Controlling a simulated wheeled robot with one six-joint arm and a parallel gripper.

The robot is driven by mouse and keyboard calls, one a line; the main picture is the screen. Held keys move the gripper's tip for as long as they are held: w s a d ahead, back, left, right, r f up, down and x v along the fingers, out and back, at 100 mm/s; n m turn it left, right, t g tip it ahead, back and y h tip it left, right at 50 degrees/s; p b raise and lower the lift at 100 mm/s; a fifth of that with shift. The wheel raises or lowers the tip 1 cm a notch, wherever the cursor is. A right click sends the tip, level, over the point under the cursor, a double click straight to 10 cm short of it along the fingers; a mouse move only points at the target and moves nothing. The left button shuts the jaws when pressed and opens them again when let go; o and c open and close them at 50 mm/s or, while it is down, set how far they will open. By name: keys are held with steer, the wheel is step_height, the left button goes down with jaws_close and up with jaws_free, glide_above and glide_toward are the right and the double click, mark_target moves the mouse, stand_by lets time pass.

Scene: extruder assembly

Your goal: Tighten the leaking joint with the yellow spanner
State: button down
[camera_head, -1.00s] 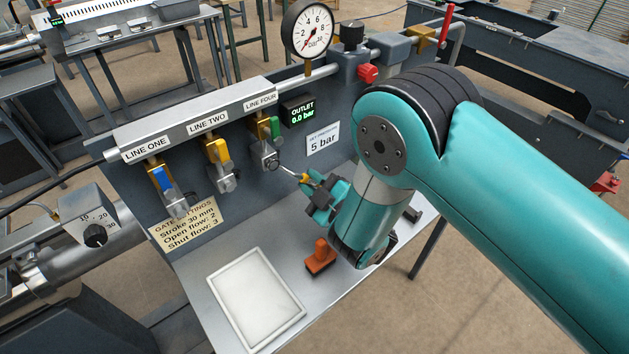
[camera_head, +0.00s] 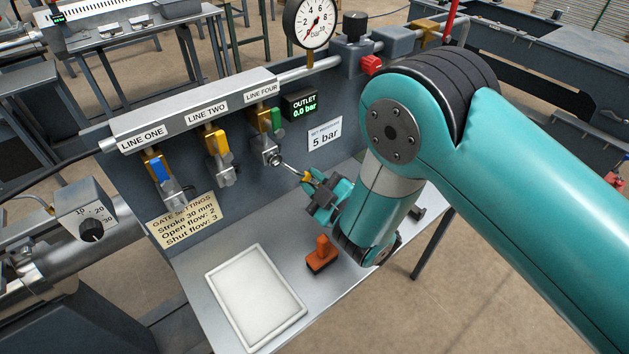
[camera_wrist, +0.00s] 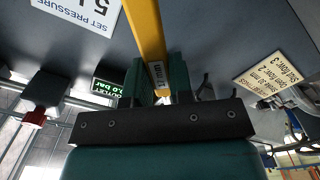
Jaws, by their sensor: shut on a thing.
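My gripper (camera_head: 322,192) is shut on the yellow spanner (camera_head: 306,178), whose silver head reaches up and left to the joint (camera_head: 272,157) under the LINE FOUR valve. The head appears to be at the joint's fitting, but I cannot tell whether it is seated on it. In the wrist view the spanner's yellow handle (camera_wrist: 146,35) runs up from between the dark green jaws, and its far end is out of view. The LINE FOUR valve has a green lever (camera_head: 277,119). The outlet display (camera_head: 304,105) reads 0.0 bar.
A white tray (camera_head: 219,304) and an orange tool (camera_head: 322,254) lie on the bench below. A gauge (camera_head: 313,22) and a red knob (camera_head: 371,65) are above right.

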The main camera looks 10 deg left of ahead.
steer(key=shift+s+d+b, duration=0.45)
steer(key=shift+d+b, duration=0.1)
steer(key=shift+b, duration=0.4)
stand_by(0.6)
